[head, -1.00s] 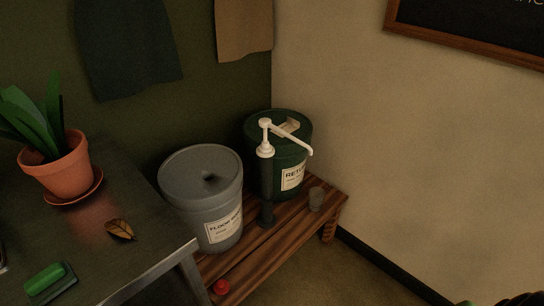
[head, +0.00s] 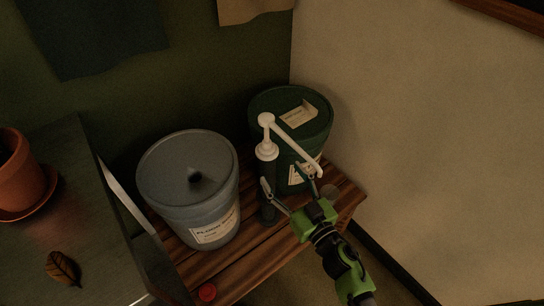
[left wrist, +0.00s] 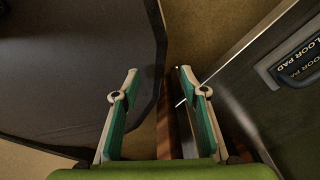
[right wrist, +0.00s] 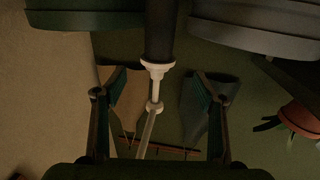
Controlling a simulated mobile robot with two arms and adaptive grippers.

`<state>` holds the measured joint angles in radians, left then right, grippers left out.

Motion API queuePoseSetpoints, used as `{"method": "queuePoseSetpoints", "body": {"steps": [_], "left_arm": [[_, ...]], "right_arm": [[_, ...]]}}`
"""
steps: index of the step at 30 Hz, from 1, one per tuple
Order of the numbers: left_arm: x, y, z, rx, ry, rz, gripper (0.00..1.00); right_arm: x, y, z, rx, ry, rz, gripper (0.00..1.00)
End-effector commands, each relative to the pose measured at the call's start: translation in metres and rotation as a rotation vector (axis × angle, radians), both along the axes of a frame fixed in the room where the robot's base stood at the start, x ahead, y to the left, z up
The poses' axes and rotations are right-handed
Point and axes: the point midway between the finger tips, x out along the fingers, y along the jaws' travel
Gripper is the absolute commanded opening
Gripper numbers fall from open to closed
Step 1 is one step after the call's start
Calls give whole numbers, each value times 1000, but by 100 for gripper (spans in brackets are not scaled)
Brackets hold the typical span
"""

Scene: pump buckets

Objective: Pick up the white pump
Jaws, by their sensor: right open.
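The white pump (head: 266,150) stands upright with its long spout slanting down to the right. Its lower part is in a dark tubular holder (head: 269,205) on the wooden bench. My right gripper (head: 284,176) is open, in front of the pump and below its collar in the head view, with one fingertip close to the dark tube. In the right wrist view the pump (right wrist: 157,68) appears inverted between the spread fingers, with nothing gripped; contact is not clear. My left gripper (left wrist: 157,88) is open and empty, and shows only in the left wrist view.
A grey bucket (head: 190,190) with a hole in its lid stands left of the pump. A green bucket (head: 262,103) stands behind it. A red cap (head: 207,292) lies at the bench's (head: 235,270) front. A table (head: 75,190) with a potted plant is at left; a wall is at right.

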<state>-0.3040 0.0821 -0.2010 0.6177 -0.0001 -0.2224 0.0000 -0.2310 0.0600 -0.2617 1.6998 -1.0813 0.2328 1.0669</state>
Motion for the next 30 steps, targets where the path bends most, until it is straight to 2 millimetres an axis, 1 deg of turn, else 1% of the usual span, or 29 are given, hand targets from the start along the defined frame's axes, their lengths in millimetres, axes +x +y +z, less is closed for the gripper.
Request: {"method": "queuePoseSetpoints", "body": {"steps": [1,3,5,8,11,15,21,24,30], "left_arm": [[-6,2,0,2,9,0,40],[-11,3,0,4,16,-1,40],[-12,3,-1,4,17,-1,40],[-8,3,-1,4,12,0,40],[1,2,0,2,0,0,40],[14,-1,1,-1,-20,1,40],[14,-4,-4,-6,-21,3,40],[12,-5,-4,-6,-19,2,40],[7,-4,-4,-6,-10,3,40]], "right_arm": [[12,5,2,2,-2,-1,64],[23,11,2,1,-2,-1,64],[31,15,0,1,0,-2,64],[40,20,0,0,0,-2,64],[44,22,-1,-1,2,-2,64],[59,29,1,1,0,-2,64],[85,41,0,2,1,-2,64],[90,44,0,0,1,-2,64],[91,44,1,0,2,-2,64]]}}
